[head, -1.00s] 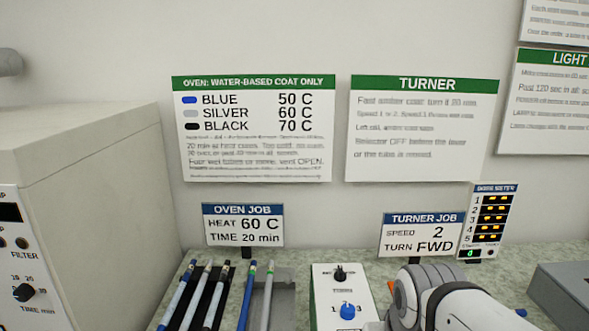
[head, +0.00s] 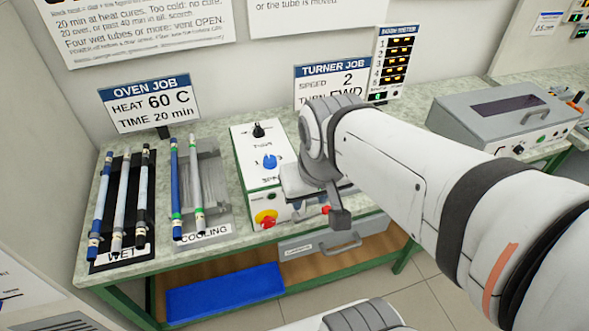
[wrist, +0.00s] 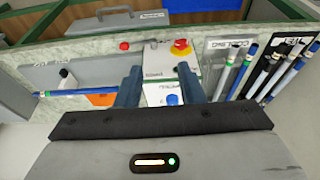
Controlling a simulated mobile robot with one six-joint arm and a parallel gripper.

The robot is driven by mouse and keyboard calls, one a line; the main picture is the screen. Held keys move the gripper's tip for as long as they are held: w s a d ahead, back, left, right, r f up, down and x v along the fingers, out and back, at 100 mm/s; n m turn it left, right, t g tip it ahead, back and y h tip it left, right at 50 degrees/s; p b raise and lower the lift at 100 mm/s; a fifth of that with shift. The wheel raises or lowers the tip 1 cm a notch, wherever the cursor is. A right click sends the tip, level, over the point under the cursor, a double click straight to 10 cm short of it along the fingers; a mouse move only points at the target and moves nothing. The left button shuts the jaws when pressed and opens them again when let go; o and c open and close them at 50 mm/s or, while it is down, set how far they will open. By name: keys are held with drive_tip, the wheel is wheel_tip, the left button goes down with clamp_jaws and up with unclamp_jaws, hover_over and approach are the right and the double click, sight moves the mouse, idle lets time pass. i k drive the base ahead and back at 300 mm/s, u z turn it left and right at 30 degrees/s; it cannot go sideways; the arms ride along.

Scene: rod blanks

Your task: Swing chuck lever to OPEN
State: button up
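The turner's control box (head: 252,150), white with a black knob and a blue knob (head: 270,161), stands on the bench in the head view. My gripper (wrist: 159,76) is open and empty in the wrist view, its two dark fingers apart above the box; the box's blue knob (wrist: 172,98) shows between them. Left of the fingers in the wrist view are a grey plate with a short dark-and-white post (wrist: 66,76), an orange piece (wrist: 102,99) and a blue tube (wrist: 68,93). I cannot tell which part is the chuck lever. My arm hides that side in the head view.
WET (head: 108,256) and COOLING (head: 205,236) racks hold tubes left of the box. A red-and-yellow button (head: 265,218) is on the box front. A grey lidded unit (head: 500,115) stands at right. Signs stand behind, and a drawer (head: 330,243) is below.

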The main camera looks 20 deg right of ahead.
sight(313, 215)
drive_tip(key=z, duration=1.25)
drive_tip(key=k, duration=1.45)
drive_tip(key=u, duration=1)
drive_tip(key=i, duration=1.05)
drive_tip(key=u, duration=0.1)
